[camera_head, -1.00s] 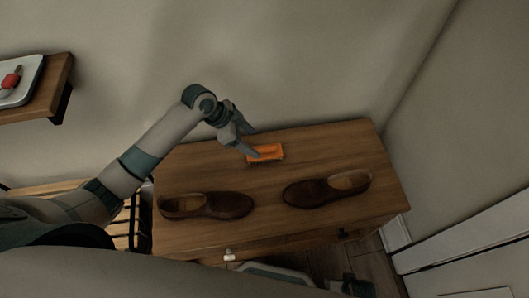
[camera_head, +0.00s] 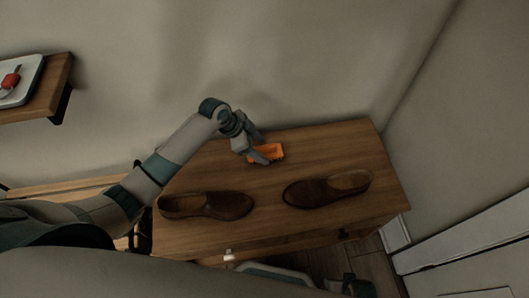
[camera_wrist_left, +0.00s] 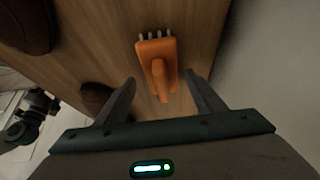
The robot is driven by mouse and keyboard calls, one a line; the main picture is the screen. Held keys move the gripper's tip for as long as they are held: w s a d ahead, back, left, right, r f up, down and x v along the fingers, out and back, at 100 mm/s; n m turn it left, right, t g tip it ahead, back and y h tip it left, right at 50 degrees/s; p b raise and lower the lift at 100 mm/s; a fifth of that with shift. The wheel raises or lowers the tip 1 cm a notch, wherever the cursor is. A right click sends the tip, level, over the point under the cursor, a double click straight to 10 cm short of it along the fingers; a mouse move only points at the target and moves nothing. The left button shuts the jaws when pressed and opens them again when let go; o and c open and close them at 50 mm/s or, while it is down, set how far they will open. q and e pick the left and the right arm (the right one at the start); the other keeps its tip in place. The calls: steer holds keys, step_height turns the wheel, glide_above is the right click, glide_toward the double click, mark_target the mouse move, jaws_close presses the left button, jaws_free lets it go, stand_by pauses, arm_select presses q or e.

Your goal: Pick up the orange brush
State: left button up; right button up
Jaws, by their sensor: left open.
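The orange brush (camera_head: 268,152) lies on the wooden cabinet top near its back edge, behind the two shoes. My left gripper (camera_head: 262,153) is open and just above the brush, its fingers overlapping the brush's left part in the head view.
A brown shoe (camera_head: 206,205) stands at the front left of the cabinet top (camera_head: 262,233), another brown shoe (camera_head: 328,188) at the right. The wall rises close behind the brush. A wooden shelf (camera_head: 42,95) with a tray is at the upper left.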

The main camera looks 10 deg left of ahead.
mark_target(260, 147)
arm_select(q)
steer(key=shift+x, duration=1.7)
steer(key=shift+a, duration=0.15)
steer(key=c, duration=1.3)
steer(key=shift+r, duration=0.1)
steer(key=shift+w+r, duration=0.1)
steer(key=shift+r, duration=0.4)
steer(key=r, duration=0.1)
steer(key=d+r, duration=0.1)
steer(key=r, duration=0.1)
steer(key=shift+s+r, duration=0.25)
steer(key=s+d+r, duration=0.2)
steer(key=d, duration=0.1)
steer(key=s+d+r, duration=0.1)
steer(key=d+r, duration=0.1)
steer(key=d, duration=0.1)
steer(key=s+d+r, duration=0.2)
steer(key=d, duration=0.1)
steer(key=shift+s+r, duration=0.15)
steer(key=shift+s, duration=0.15)
